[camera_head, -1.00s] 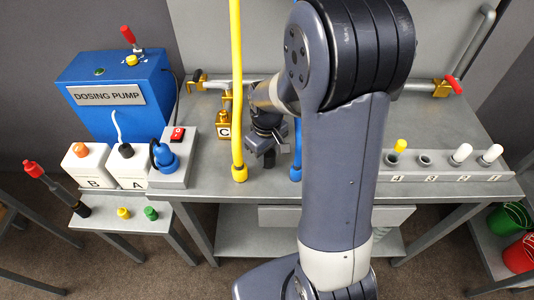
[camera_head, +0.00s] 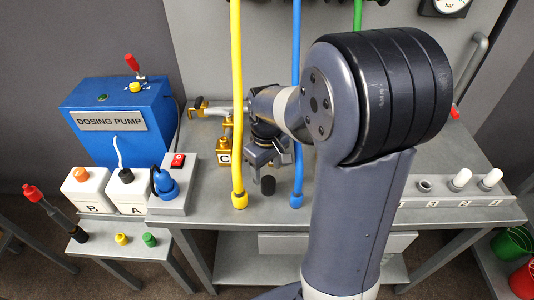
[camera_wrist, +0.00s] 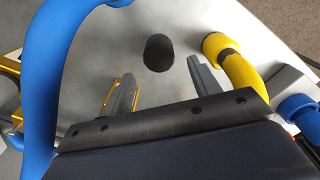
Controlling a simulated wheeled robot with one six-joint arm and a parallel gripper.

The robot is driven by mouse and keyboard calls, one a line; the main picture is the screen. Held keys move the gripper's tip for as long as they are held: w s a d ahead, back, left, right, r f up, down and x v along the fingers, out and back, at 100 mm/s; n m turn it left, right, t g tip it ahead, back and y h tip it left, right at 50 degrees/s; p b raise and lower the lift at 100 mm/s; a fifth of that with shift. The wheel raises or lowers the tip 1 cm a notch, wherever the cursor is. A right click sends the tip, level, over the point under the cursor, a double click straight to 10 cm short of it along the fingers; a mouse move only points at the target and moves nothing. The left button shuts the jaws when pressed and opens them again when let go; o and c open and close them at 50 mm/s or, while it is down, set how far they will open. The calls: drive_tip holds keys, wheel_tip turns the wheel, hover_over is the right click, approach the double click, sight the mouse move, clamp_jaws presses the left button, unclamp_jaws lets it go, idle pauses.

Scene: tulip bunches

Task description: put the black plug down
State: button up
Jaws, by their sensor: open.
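The black plug (camera_head: 268,185) is a small dark cylinder on the grey bench, between the lower ends of the yellow hose and the blue hose. It looks upright. My gripper (camera_head: 268,160) is just above and behind it in the head view, with a gap between them. In the wrist view, my gripper (camera_wrist: 161,67) has its two fingers spread wide. The plug (camera_wrist: 159,53) shows beyond and between the fingertips, apart from both.
The yellow hose (camera_head: 238,120) and blue hose (camera_head: 297,120) hang close on either side. A brass fitting with a C label (camera_head: 224,157) stands to the left. The bench front edge (camera_head: 255,221) is near. A numbered rack (camera_head: 450,190) holds white plugs at right.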

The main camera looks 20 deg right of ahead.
sight(267, 179)
wheel_tip(267, 179, up, 6)
drive_tip(key=shift+r, duration=0.15)
idle(0.4)
wheel_tip(267, 179, down, 12)
drive_tip(key=shift+f, duration=0.1)
drive_tip(key=shift+r, duration=1.9)
drive_tip(key=shift+f, duration=0.1)
